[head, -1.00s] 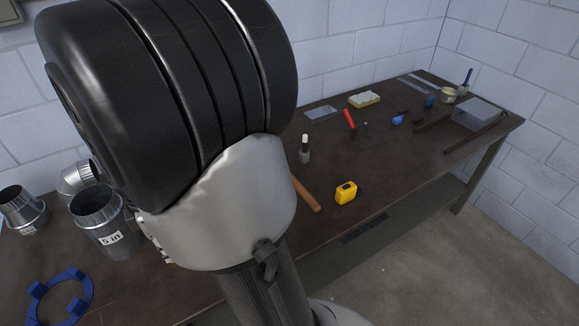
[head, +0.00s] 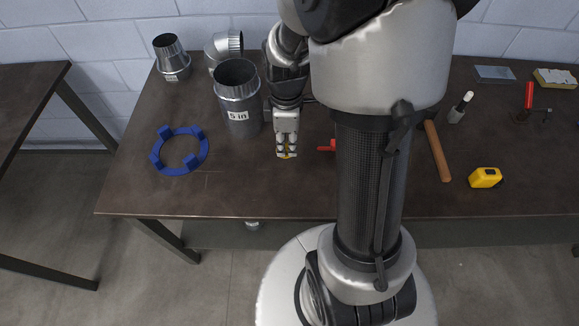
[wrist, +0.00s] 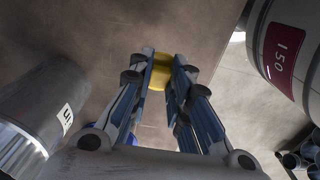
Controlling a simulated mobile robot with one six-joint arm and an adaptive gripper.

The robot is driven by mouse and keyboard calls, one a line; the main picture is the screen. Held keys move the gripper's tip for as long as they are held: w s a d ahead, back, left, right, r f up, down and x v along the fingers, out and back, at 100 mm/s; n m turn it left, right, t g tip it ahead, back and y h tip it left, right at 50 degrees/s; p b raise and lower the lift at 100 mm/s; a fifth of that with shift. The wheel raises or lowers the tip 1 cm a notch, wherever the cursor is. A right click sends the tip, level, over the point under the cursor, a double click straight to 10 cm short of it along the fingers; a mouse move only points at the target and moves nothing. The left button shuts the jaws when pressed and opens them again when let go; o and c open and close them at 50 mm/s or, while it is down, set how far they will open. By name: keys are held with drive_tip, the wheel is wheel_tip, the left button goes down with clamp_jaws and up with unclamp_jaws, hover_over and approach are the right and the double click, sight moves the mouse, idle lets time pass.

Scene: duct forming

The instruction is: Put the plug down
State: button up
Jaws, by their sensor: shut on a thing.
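The plug (wrist: 161,70) shows in the wrist view as a small yellow piece between my fingertips. My gripper (wrist: 159,77) is shut on it, with one finger on each side. In the head view my gripper (head: 287,153) points down at the dark workbench (head: 230,195), to the right of the metal duct marked 5 in. Only a bit of yellow shows at the fingertips there. I cannot tell whether the plug touches the bench top.
The 5 in duct (head: 238,98) stands close left of my gripper. A blue ring (head: 179,151) with raised blocks lies further left. A red item (head: 327,146) is partly hidden by my arm. A hammer (head: 437,150) and yellow tape measure (head: 486,178) lie right. The front bench strip is clear.

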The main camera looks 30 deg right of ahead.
wheel_tip(320, 180, down, 11)
drive_tip(key=b, duration=0.3)
drive_tip(key=shift+f, duration=0.1)
drive_tip(key=shift+f, duration=0.1)
drive_tip(key=o, duration=0.8)
drive_tip(key=shift+o, duration=0.2)
